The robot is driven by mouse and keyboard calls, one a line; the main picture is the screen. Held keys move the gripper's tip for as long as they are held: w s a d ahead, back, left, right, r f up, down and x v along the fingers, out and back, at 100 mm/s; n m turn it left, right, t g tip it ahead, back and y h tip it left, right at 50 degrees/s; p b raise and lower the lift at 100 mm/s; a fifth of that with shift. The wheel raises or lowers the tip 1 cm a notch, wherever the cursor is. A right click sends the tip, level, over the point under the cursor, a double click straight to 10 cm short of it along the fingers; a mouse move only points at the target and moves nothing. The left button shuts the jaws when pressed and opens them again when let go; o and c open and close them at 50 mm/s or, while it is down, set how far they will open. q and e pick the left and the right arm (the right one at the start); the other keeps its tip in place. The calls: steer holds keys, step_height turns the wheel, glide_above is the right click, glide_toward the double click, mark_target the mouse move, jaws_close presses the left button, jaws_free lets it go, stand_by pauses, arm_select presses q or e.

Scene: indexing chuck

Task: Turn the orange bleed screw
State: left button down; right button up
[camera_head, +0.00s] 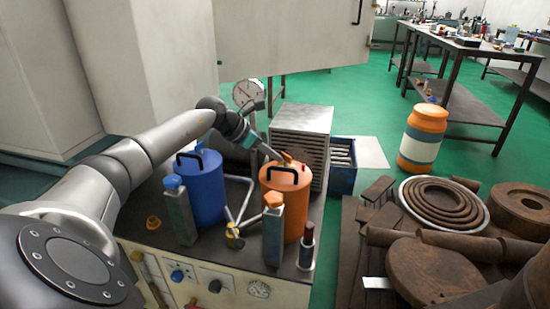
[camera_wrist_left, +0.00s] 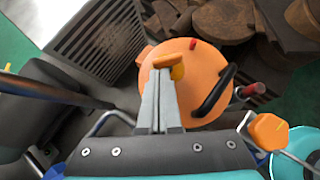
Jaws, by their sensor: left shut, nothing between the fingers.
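The orange canister (camera_head: 297,212) stands on the bench, with a black handle and a small red piece on its lid. It also shows in the left wrist view (camera_wrist_left: 205,72). A small orange wing-shaped piece, which looks like the bleed screw (camera_head: 287,158), sits at the lid's far edge. In the left wrist view the screw (camera_wrist_left: 170,62) shows right at my fingertips; I cannot tell whether they touch it. My left gripper (camera_head: 275,156) is shut and empty, reaching down over the lid; its fingers show in the wrist view (camera_wrist_left: 163,75). My right gripper is not in view.
A blue canister (camera_head: 204,187) stands left of the orange one. A metal block with an orange cap (camera_head: 273,200) stands in front. A finned metal box (camera_head: 302,120) is close behind, and a gauge (camera_head: 248,93) stands at the back. Rusty parts (camera_head: 430,270) lie at right.

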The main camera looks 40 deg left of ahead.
arm_select(q)
steer(key=shift+w, duration=0.1)
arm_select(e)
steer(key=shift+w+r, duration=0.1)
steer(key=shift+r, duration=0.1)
arm_select(q)
steer(key=shift+w+a+m+h, duration=0.1)
steer(key=shift+a+m+h, duration=0.05)
steer(key=shift+m+h, duration=0.45)
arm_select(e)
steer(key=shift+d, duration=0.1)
arm_select(q)
steer(key=shift+w+a, duration=0.15)
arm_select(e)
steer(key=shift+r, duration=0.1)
arm_select(q)
steer(key=shift+w+a, duration=0.15)
steer(key=shift+w, duration=0.1)
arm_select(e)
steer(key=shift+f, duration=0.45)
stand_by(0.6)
arm_select(q)
steer(key=shift+w+a, duration=0.15)
steer(key=shift+w, duration=0.25)
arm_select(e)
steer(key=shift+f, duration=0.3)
arm_select(q)
steer(key=shift+w+a, duration=0.1)
steer(key=shift+w, duration=0.4)
stand_by(1.2)
